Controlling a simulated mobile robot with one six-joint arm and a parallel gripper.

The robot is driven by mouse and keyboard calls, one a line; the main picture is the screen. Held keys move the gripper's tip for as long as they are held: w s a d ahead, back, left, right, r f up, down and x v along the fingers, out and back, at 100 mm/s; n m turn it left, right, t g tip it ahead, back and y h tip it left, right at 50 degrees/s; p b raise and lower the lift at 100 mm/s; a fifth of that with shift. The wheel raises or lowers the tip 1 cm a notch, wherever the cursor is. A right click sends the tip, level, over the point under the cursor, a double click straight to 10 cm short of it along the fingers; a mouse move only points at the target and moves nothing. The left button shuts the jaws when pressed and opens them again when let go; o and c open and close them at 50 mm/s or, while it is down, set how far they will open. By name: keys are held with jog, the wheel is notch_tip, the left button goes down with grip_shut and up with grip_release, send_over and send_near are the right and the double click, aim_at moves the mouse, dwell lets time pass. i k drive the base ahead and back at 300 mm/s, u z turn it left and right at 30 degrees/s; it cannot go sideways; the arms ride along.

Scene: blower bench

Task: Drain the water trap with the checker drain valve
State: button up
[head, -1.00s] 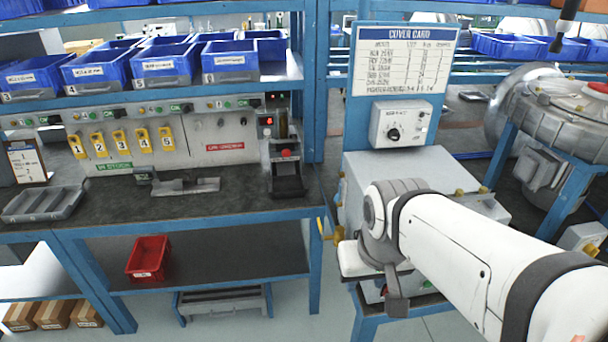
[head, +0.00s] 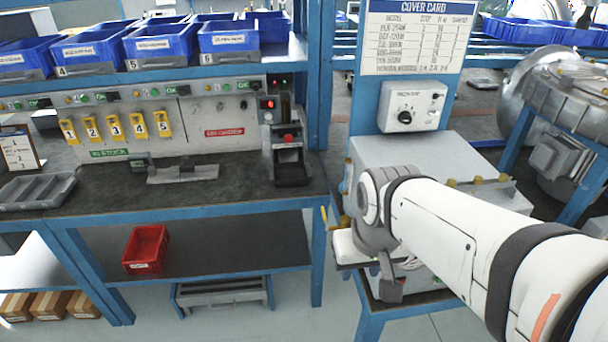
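A grey box-shaped unit (head: 420,152), which looks like the checker, stands on a blue stand right of the bench. Small yellow fittings (head: 345,221) show on its left side, with a thin yellow lever (head: 325,214) beside them that may be the drain valve. I cannot make out the water trap for certain. My white arm reaches in from the lower right across the front of the unit and hides part of it. The arm's far grey joint is close to the yellow fittings. My gripper's fingers do not show.
A workbench (head: 230,200) at left carries a grey tray (head: 38,188), yellow numbered tags (head: 115,127) and a black device (head: 290,160). A red bin (head: 146,249) sits on its lower shelf. A cover card (head: 418,37) hangs above a dial box (head: 411,106). A blower (head: 570,95) stands at right.

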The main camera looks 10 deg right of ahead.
aim_at(323, 213)
jog(key=k, duration=0.6)
jog(key=u, duration=0.6)
jog(key=i, duration=1)
jog(key=u, duration=0.4)
